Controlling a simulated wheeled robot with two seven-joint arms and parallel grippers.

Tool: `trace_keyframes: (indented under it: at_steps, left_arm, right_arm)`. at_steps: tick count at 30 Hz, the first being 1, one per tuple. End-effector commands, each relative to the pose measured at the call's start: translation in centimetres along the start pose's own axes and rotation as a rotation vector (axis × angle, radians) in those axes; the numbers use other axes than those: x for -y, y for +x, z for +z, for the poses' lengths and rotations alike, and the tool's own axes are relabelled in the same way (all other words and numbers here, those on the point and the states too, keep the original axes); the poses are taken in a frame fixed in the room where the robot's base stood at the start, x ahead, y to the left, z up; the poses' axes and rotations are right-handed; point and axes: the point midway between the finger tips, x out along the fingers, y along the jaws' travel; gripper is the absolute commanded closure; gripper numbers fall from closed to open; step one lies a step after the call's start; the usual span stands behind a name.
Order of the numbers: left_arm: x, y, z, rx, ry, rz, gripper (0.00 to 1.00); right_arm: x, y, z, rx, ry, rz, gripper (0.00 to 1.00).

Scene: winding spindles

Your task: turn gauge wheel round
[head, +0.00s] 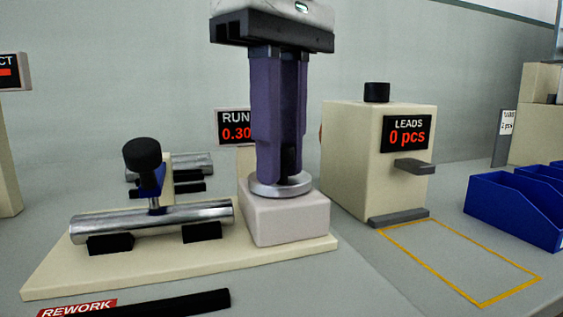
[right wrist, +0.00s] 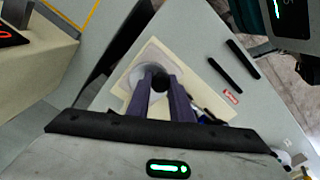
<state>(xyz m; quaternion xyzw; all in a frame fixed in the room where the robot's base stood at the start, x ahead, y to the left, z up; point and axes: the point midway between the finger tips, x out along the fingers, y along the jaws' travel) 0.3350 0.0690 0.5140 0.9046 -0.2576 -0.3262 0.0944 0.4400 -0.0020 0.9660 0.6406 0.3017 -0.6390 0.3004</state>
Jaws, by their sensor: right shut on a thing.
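The gauge wheel is a flat silver disc (head: 262,190) on top of a pale block (head: 285,220), at the right end of a cream base plate (head: 190,268). My right gripper (head: 283,172) points straight down over it. Its purple fingers are shut on the wheel's black knob (head: 290,163), mostly hidden behind them in the head view. In the right wrist view the knob (right wrist: 160,82) shows between the fingertips, above the disc (right wrist: 140,77). A display reading RUN and 0.30 (head: 232,127) stands behind, partly covered by the fingers. My left gripper's fingers are not in view.
A shiny roller (head: 150,222) lies on black supports left of the wheel, with a black-knobbed post (head: 142,154) rising behind. Right stand a cream LEADS box (head: 350,150) reading 0 pcs, a yellow outline (head: 480,303) and blue bins (head: 510,212). A black bar (head: 170,303) lies in front.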

Motion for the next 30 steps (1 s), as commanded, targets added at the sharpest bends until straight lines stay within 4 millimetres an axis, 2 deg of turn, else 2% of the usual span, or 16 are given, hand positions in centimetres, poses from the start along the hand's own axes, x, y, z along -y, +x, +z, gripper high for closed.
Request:
trace_keyframes:
  at_steps: [12,13,16,25,30]
  left_arm:
    - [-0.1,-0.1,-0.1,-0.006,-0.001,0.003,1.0]
    - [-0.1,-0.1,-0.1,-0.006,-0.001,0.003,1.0]
    - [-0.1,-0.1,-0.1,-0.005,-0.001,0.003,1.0]
    - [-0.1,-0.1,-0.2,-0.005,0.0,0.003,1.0]
    - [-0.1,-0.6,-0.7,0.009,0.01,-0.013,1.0]
  right_arm:
    - [0.0,0.0,0.1,0.005,0.006,-0.001,1.0]
    - [0.0,0.0,0.1,0.005,0.006,-0.001,0.79]
    - [0.0,0.1,0.1,0.005,0.006,-0.001,0.62]
    - [0.0,-0.1,0.0,0.003,0.006,-0.001,0.62]
    - [0.0,-1.7,0.0,0.001,0.005,-0.001,0.62]
